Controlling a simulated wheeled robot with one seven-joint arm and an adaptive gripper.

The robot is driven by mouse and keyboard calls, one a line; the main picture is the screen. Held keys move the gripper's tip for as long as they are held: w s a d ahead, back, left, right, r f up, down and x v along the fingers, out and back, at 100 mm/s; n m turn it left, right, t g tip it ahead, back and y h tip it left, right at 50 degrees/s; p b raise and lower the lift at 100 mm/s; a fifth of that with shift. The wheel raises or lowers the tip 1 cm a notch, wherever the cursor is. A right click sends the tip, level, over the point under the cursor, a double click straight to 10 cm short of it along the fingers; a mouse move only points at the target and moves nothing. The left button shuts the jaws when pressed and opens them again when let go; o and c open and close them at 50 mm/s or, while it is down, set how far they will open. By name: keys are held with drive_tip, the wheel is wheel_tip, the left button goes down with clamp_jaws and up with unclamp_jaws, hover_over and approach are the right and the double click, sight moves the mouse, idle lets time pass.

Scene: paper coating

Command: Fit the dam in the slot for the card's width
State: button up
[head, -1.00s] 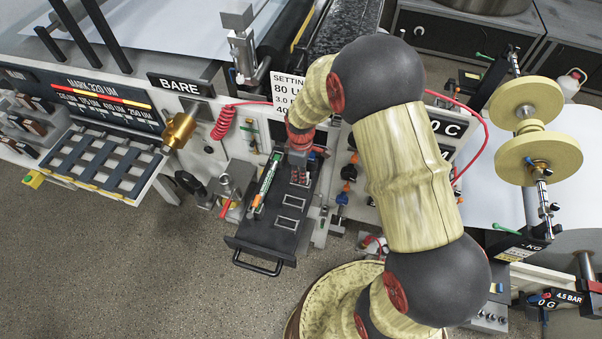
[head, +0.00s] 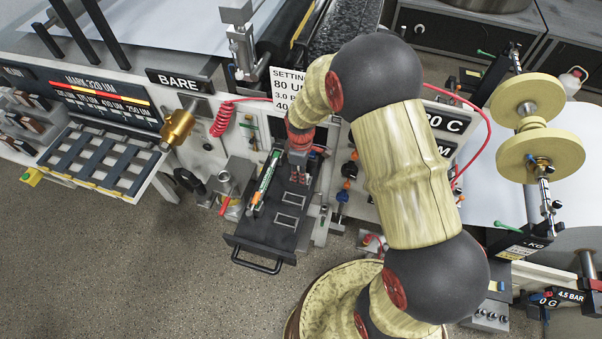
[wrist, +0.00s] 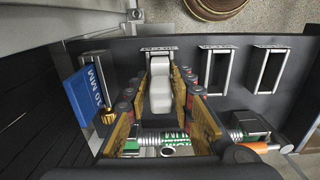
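My gripper (wrist: 163,110) points down at a dark tray, which also shows in the head view (head: 269,233). Between its brown-padded fingers is a white rounded piece (wrist: 160,94), likely the dam, and the pads appear closed on it near their tips. Three framed slots line the tray: a left one (wrist: 160,49) behind the white piece, a middle one (wrist: 215,72) and a right one (wrist: 270,72), both empty. The slot labels are too small to read. I cannot tell whether the white piece is inside the left slot. In the head view my gripper (head: 298,178) hides it.
A blue block marked in MM (wrist: 86,97) stands left of my gripper. A green-and-white rod (head: 263,182) lies along the tray's left side. The tray has a black front handle (head: 257,262). A red coiled cord (head: 222,120) hangs nearby; open floor lies in front.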

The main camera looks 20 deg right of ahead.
drive_tip(key=shift+o, duration=1.3)
wheel_tip(320, 180, up, 12)
drive_tip(key=shift+f, duration=0.1)
